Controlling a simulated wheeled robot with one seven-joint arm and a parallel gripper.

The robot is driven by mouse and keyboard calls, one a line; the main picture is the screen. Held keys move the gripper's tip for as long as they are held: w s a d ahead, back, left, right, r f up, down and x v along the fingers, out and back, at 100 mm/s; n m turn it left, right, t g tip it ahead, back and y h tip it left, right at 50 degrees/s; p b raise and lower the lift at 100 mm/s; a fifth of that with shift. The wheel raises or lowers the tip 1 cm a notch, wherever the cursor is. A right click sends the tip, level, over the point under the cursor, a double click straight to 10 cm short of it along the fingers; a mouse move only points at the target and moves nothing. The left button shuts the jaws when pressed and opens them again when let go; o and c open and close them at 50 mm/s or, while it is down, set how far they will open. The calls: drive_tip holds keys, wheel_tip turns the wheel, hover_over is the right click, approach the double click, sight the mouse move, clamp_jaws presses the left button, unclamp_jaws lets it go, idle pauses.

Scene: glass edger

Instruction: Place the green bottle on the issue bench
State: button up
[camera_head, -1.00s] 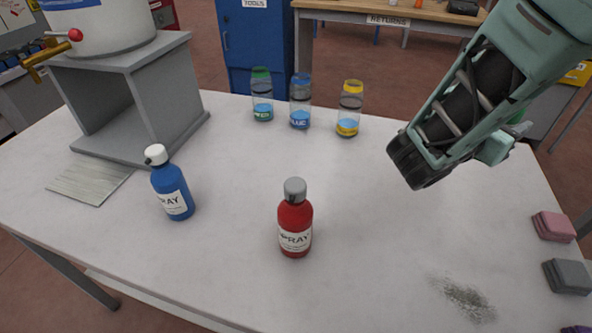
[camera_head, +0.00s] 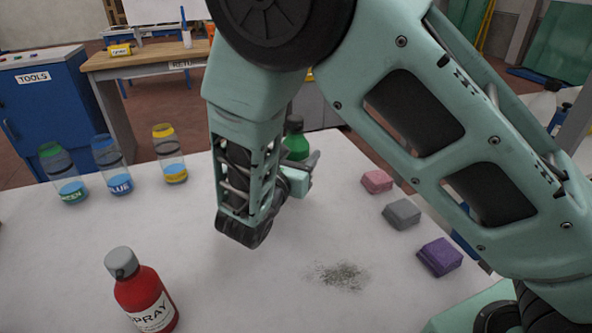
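The green bottle (camera_head: 295,146), with a dark cap, shows only in its upper part behind my gripper, toward the back edge of the white table. Its lower part is hidden. My gripper (camera_head: 304,178) is low over the table, right beside the bottle as seen here. The wrist hides most of the fingers, so I cannot tell whether they are around the bottle, touching it or apart from it. No bench in view carries a readable issue sign.
A red spray bottle (camera_head: 146,297) stands at front left. Jars with green (camera_head: 67,181), blue (camera_head: 115,173) and yellow (camera_head: 171,160) lids stand at back left. Pink (camera_head: 377,181), grey (camera_head: 401,213) and purple (camera_head: 440,256) blocks lie right. Behind are a tools cabinet (camera_head: 45,115) and a signed wooden bench (camera_head: 150,63).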

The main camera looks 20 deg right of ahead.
drive_tip(key=shift+f, duration=1.9)
drive_tip(key=shift+f, duration=0.2)
drive_tip(key=o, duration=1.2)
